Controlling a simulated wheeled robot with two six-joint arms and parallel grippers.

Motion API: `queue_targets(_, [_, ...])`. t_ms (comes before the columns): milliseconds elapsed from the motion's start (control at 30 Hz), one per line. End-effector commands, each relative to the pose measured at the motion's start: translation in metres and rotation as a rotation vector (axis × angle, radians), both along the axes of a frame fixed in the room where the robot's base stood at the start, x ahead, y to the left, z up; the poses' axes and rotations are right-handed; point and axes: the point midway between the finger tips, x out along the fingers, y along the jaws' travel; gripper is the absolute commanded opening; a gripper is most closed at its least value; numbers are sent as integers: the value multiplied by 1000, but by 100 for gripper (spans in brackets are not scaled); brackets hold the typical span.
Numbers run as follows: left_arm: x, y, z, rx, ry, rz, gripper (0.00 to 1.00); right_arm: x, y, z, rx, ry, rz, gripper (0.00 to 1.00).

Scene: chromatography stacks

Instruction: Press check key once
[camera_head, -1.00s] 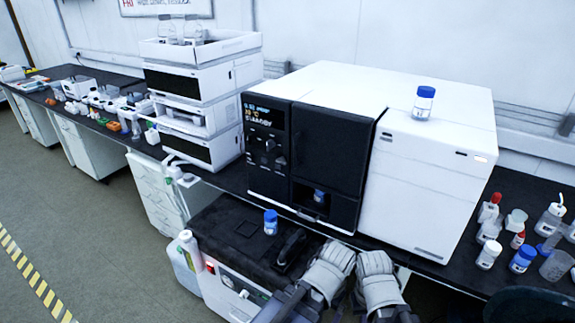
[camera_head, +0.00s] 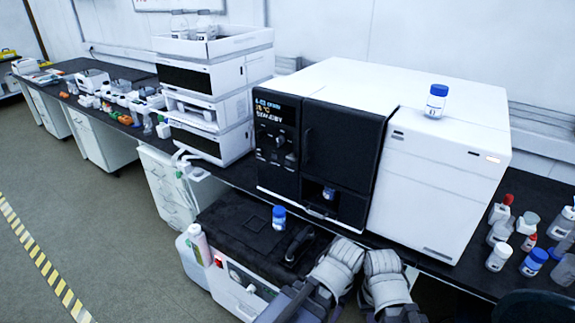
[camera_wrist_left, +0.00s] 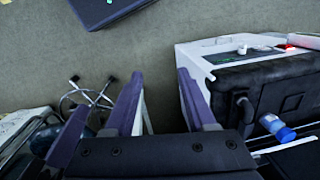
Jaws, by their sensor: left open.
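The control panel (camera_head: 277,148) is on the black left front of the large white instrument on the bench. Its small display (camera_head: 272,111) shows lit text that appears to end in STANDBY. Small dark keys and a knob sit below the display; their labels are too small to read, so I cannot tell which is the check key. My left gripper (camera_wrist_left: 160,85) is open and empty in the left wrist view, over the floor and apart from the panel. In the head view my two arms show at the bottom, but their gripper fingers do not.
A black-topped case (camera_head: 238,232) with a blue-capped vial (camera_head: 279,218) stands below the panel. Another blue-capped vial (camera_head: 437,101) stands on the instrument. White stacked modules (camera_head: 205,110) are left of it. Several bottles crowd the bench at right. The floor at left is clear.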

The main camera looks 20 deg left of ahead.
Motion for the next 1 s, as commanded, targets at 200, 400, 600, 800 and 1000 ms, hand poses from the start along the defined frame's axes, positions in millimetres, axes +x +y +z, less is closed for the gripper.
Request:
queue_targets(200, [0,0,0,0,0,0,30,0,0,0,0,0,0,0])
queue_targets(400, [0,0,0,0,0,0,8,0,0,0,0,0,0,0])
queue_targets(600, [0,0,0,0,0,0,0,0,0,0,0,0,0,0])
queue_targets(800, [0,0,0,0,0,0,0,0,0,0,0,0,0,0])
queue_targets(1000, [0,0,0,0,0,0,0,0,0,0,0,0,0,0])
